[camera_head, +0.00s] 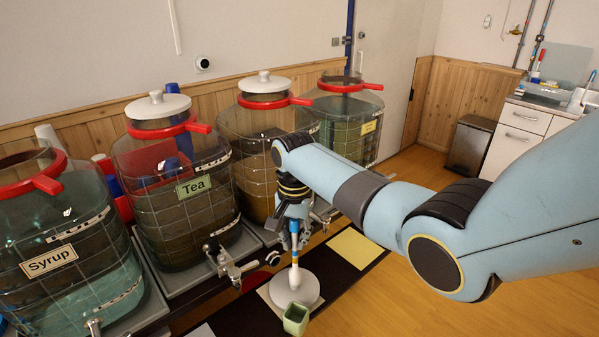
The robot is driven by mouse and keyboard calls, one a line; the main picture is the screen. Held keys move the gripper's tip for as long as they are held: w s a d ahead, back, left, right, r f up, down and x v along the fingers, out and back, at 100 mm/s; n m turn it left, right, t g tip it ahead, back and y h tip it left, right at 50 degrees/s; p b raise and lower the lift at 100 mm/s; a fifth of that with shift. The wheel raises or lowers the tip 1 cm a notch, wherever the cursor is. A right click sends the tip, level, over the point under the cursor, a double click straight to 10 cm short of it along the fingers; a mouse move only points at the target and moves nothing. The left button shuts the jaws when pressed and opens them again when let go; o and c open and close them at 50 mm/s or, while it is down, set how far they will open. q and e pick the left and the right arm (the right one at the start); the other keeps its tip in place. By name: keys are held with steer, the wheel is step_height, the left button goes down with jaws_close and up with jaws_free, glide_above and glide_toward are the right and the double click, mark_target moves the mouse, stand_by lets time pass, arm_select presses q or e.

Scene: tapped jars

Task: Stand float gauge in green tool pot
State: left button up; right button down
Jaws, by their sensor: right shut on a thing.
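My right gripper (292,214) points down in front of the jars and is shut on the float gauge (294,245), a thin upright stick with a blue upper part and a white lower part. A white round disc (308,290) shows at the gauge's lower end; I cannot tell whether it belongs to the gauge or is a lid lying behind it. The green tool pot (296,319), small, square and open-topped, is just below and in front of the disc. The gauge's tip appears outside the pot. My left gripper is not in view.
Several large tapped jars stand in a row, including Syrup (60,250) and Tea (180,205), with red collars and taps facing the front. A yellow mat (357,248) lies on the dark surface right of the gauge. A cabinet (520,135) and bin (470,145) stand far right.

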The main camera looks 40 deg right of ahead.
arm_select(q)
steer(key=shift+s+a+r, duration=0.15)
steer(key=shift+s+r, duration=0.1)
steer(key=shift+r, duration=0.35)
arm_select(e)
steer(key=shift+s+a+f+n, duration=0.3)
steer(key=shift+s+a+f, duration=0.3)
steer(key=shift+s, duration=0.25)
arm_select(q)
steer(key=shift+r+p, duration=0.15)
steer(key=shift+p, duration=0.2)
